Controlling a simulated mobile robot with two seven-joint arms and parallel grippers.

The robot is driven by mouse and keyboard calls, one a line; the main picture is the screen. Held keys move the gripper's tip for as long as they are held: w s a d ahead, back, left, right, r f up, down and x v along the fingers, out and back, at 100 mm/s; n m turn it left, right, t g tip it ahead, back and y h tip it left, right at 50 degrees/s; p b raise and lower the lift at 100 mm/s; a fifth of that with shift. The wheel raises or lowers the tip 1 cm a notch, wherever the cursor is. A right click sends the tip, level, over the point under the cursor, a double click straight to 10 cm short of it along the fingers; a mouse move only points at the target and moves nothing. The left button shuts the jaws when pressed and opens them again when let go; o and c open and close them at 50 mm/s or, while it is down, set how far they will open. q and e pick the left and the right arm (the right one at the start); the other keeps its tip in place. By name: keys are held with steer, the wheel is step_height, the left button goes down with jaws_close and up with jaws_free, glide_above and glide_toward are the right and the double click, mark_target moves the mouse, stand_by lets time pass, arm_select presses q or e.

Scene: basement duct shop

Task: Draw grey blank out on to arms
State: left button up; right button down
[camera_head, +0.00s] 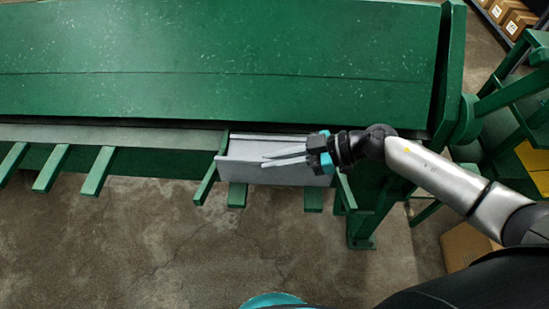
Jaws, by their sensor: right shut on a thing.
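The grey blank (255,174) is a light grey sheet with a turned-up front edge. It sticks out from under the green machine (230,75) and lies over the green support arms (237,194) at the front. My right gripper (266,161) reaches in from the right, its fingers pointing left along the blank's front part. It is shut on the blank; the exact grip line is hard to see. The back of the blank is hidden under the machine. My left gripper is not in view.
More green arms (101,170) stick out at the left, with a grey strip (110,136) behind them. A green machine leg (362,225) stands right of the blank. Cardboard boxes (467,246) sit at the right. The concrete floor (150,240) in front is clear.

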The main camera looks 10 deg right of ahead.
steer(key=c, duration=0.8)
jaws_free()
steer(key=shift+c, duration=0.2)
steer(key=shift+d, duration=0.1)
steer(key=p+v, duration=0.1)
steer(key=v, duration=1.4)
steer(key=shift+r, duration=0.1)
